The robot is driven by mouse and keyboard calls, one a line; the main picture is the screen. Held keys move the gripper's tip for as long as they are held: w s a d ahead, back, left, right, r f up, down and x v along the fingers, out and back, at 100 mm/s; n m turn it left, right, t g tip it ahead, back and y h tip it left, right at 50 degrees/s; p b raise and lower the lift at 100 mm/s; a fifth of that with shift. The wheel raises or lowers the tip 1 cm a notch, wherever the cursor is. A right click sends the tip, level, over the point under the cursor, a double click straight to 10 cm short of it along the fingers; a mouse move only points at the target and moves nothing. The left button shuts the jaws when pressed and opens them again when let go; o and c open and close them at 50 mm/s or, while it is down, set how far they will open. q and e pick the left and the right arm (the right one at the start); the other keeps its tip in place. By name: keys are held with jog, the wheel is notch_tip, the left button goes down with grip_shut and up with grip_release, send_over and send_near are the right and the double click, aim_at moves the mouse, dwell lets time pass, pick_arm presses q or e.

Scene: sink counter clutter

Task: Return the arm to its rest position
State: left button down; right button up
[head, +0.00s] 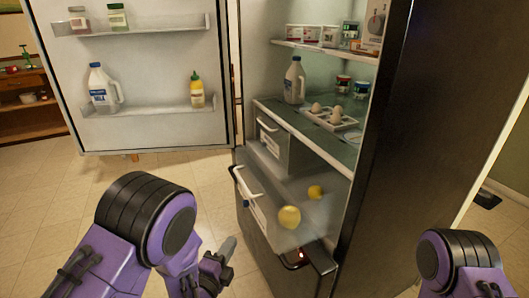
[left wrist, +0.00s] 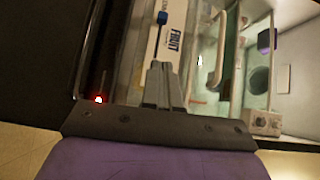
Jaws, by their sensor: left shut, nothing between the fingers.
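My left arm comes in from the lower left in the head view, bent at its elbow. Its gripper (head: 230,246) is shut and empty, just left of the open refrigerator's lower front. In the left wrist view the closed fingers (left wrist: 160,72) point toward a drawer front with a "FRUIT" label (left wrist: 175,38); whether they touch it cannot be told. My right arm shows only as a purple link at the lower right of the head view; its gripper is out of sight.
The refrigerator door (head: 145,75) stands wide open. A clear drawer (head: 268,205) is pulled out with two yellow fruits (head: 289,217) in it. An egg tray (head: 328,119) and a milk jug (head: 294,82) stand on the shelf above. The floor (head: 60,200) at left is clear.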

pick_arm(q)
jog(key=s+a+f+n+g+y, duration=0.35)
jog(key=s+f+n, duration=0.2)
jog(key=n, duration=0.35)
jog(key=s+a+f+n+g+y, duration=0.25)
jog(key=s+a+f+n, duration=0.2)
jog(key=f+n, duration=0.35)
jog(key=s+a+f+n+g, duration=0.2)
jog(key=s+n, duration=0.1)
jog(key=s, duration=0.4)
jog(key=s+a+f+n+g+y+p, duration=0.1)
jog(key=s+a+f+n+g, duration=0.1)
jog(key=s, duration=0.5)
jog(key=s+a+f+n+g+y, duration=0.1)
jog(key=s+a+f+n+g, duration=0.1)
jog(key=s+a+n+g, duration=0.2)
jog(key=s+n, duration=0.1)
jog(key=s, duration=0.2)
jog(key=shift+s+f+p, duration=0.25)
jog(key=shift+s+p, duration=0.1)
jog(key=shift+p, duration=0.05)
